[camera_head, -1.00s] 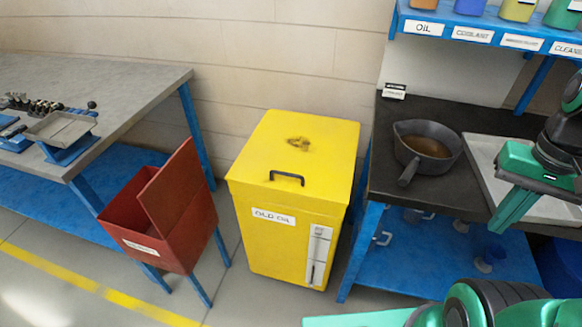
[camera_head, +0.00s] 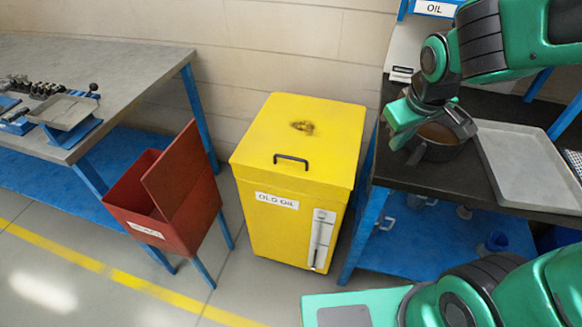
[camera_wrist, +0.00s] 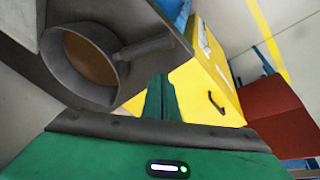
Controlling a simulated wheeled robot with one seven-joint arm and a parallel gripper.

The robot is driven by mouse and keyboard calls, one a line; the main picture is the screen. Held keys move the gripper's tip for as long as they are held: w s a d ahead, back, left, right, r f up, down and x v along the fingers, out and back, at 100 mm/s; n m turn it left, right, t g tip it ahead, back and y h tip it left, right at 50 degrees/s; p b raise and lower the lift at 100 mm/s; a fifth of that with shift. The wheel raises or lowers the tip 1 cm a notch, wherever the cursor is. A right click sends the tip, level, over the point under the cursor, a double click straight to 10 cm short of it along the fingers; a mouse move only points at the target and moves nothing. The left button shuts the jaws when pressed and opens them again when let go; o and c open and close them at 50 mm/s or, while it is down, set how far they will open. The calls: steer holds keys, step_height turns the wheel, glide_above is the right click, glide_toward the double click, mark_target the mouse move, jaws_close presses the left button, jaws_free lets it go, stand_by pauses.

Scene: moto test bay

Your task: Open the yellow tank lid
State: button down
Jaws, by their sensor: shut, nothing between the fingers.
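The yellow tank (camera_head: 285,225) labelled OLD OIL stands on the floor between two benches. Its yellow lid (camera_head: 265,135) lies flat and closed, with a dark stain on top and a black handle (camera_head: 291,160) near the front edge. In the wrist view the tank (camera_wrist: 190,82) and the handle (camera_wrist: 217,103) show beyond the fingers to the right. My gripper (camera_head: 408,135) is over the dark bench, right of the tank and apart from the lid. In the wrist view its fingers (camera_wrist: 161,97) are together and empty.
A dark pan (camera_head: 440,150) with brown liquid sits on the dark bench (camera_head: 400,188), partly hidden behind my gripper and close to it. A grey tray (camera_head: 520,165) lies to its right. A red bin (camera_head: 165,225) with a raised lid stands left of the tank.

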steer(key=w+a+f+n+h, duration=0.2)
steer(key=w+a+f+n, duration=0.1)
steer(key=a+f+n, duration=0.35)
steer(key=n+t+h, duration=0.1)
steer(key=n+t, duration=0.6)
steer(key=n, duration=1.5)
glide_toward(291, 174)
steer(key=w+d, duration=0.1)
steer(key=w, duration=0.1)
steer(key=w+d+f, duration=0.1)
steer(key=w, duration=0.2)
steer(key=w+d+f, duration=0.1)
steer(key=w, duration=0.2)
steer(key=shift+f, duration=0.2)
steer(key=shift+r, duration=0.1)
